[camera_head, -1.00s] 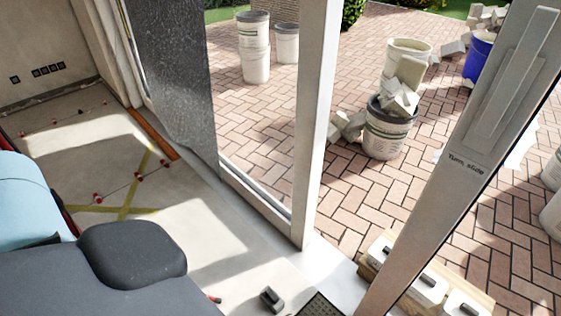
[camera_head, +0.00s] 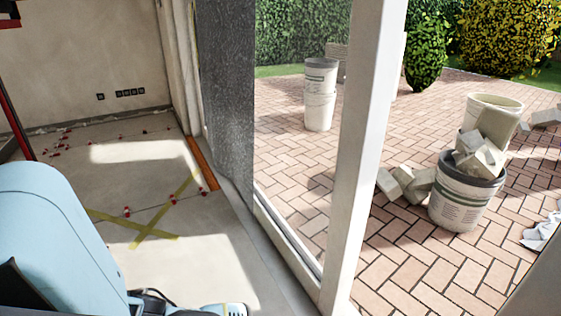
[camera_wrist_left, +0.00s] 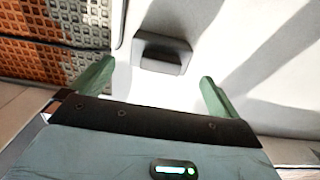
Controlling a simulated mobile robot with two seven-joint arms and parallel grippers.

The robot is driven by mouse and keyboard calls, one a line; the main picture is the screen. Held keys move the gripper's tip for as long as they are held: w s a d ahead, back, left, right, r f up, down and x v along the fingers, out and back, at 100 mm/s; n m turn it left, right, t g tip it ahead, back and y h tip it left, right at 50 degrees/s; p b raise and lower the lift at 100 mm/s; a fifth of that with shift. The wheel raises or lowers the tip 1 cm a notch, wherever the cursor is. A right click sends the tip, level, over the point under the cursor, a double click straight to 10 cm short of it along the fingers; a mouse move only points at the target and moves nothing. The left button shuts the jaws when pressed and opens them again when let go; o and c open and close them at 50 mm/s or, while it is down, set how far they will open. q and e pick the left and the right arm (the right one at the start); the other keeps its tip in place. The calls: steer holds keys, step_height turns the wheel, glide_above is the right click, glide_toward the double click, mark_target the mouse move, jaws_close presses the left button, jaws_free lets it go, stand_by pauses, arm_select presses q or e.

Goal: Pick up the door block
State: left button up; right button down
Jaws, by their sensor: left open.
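The door block, a small dark grey block (camera_wrist_left: 162,50), lies on a pale surface in the left wrist view. My left gripper (camera_wrist_left: 157,72) is open, with one green finger on each side of the picture below the block. The block shows beyond the gap between the fingertips, and nothing is held. I cannot tell exactly how far the fingertips are from it. The head view shows my light blue arm at the lower left, but neither the block nor the gripper's fingers. My right gripper is in neither view.
An orange patterned surface (camera_wrist_left: 45,50) lies left of the block. In the head view, a white door post (camera_head: 362,150) stands between the indoor floor (camera_head: 215,265) and the brick paving. A bucket of rubble (camera_head: 465,200) stands outside.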

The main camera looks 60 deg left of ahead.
arm_select(q)
steer(key=shift+s+f, duration=0.1)
steer(key=shift+f, duration=0.05)
steer(key=shift+f+b, duration=0.75)
steer(key=shift+f, duration=0.4)
steer(key=f+b, duration=0.2)
steer(key=f, duration=0.1)
steer(key=f+b, duration=0.1)
steer(key=shift+w+a+f, duration=0.1)
steer(key=shift+w+f, duration=0.1)
steer(key=shift+w, duration=0.15)
steer(key=shift+f+b, duration=0.4)
steer(key=shift+b, duration=0.1)
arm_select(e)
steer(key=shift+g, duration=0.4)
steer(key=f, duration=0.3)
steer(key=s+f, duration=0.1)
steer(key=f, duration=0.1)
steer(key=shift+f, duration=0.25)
arm_select(q)
steer(key=shift+c, duration=0.9)
steer(key=shift+r, duration=0.1)
steer(key=c, duration=1)
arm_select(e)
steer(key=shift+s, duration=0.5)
arm_select(q)
steer(key=shift+r, duration=0.1)
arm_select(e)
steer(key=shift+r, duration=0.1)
